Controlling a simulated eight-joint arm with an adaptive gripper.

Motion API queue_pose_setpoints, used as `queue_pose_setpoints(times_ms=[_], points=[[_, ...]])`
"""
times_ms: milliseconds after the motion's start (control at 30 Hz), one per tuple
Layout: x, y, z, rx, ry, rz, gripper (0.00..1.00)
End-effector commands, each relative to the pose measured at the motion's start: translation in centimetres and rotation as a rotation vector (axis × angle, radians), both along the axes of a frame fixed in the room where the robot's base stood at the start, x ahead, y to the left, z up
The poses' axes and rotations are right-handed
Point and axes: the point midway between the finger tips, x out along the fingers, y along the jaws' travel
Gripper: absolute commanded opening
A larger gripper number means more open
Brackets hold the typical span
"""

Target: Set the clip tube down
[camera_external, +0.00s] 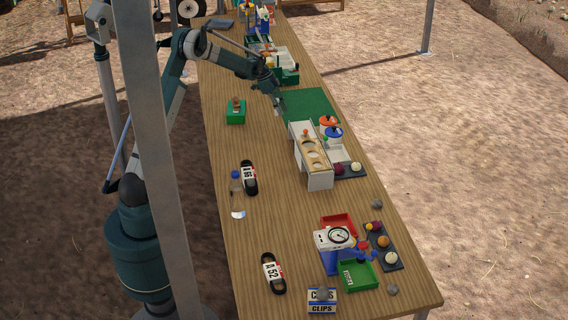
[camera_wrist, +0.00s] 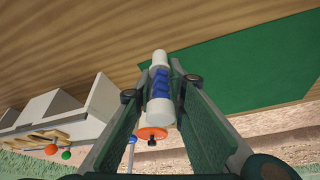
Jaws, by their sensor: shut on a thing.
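In the external view my gripper (camera_external: 276,98) is low over the table, at the left edge of the green mat (camera_external: 312,104). The tube is small and mostly hidden there. In the wrist view the mat (camera_wrist: 245,62) lies beyond and to the right of the tube. I cannot tell whether the tube touches the table.
A white rack with holes (camera_external: 318,178) stands just in front of the mat. A green block (camera_external: 236,117) sits left of my gripper. A box labelled CLIPS (camera_external: 322,308) is at the near end of the wooden table (camera_external: 225,75). Most of the mat is bare.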

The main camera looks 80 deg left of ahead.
Motion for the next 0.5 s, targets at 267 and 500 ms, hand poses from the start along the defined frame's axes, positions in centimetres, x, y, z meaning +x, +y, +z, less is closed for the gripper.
queue_pose_setpoints(times_ms=[267, 500], points=[[-0.01, -0.02, -1.65, 0.0, 0.0, 0.0, 0.04], [-0.01, -0.01, -1.66, 0.0, 0.0, 0.0, 0.04]])
